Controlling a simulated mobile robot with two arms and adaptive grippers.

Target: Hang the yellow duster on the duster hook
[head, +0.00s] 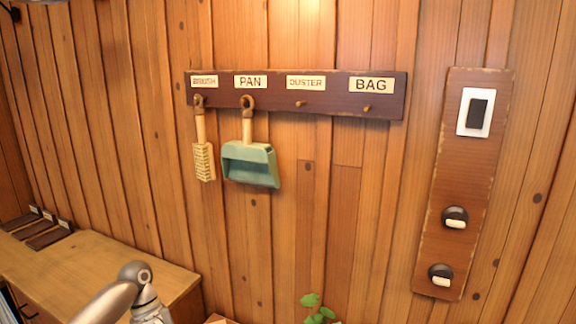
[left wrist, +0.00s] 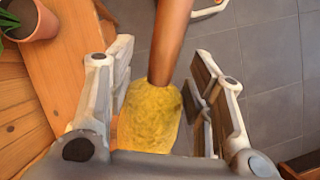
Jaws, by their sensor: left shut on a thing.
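The duster hook (head: 300,104) is a small wooden peg under the DUSTER label on the dark wall rack (head: 330,92). It is bare. In the left wrist view the yellow duster (left wrist: 148,115) has a fluffy yellow head and a brown handle (left wrist: 171,35). My left gripper (left wrist: 162,62) is shut on the duster, with its head between the fingers and the handle running out past the fingertips. The far end of the handle is out of view. Neither the duster nor my left gripper shows in the head view. My right gripper is not in view.
A brush (head: 203,155) and a green dustpan (head: 250,163) hang on the hooks left of the duster hook. The BAG hook (head: 367,107) is empty. A switch board (head: 465,170) is at right. A cabinet (head: 90,265) and a potted plant (head: 318,310) are below.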

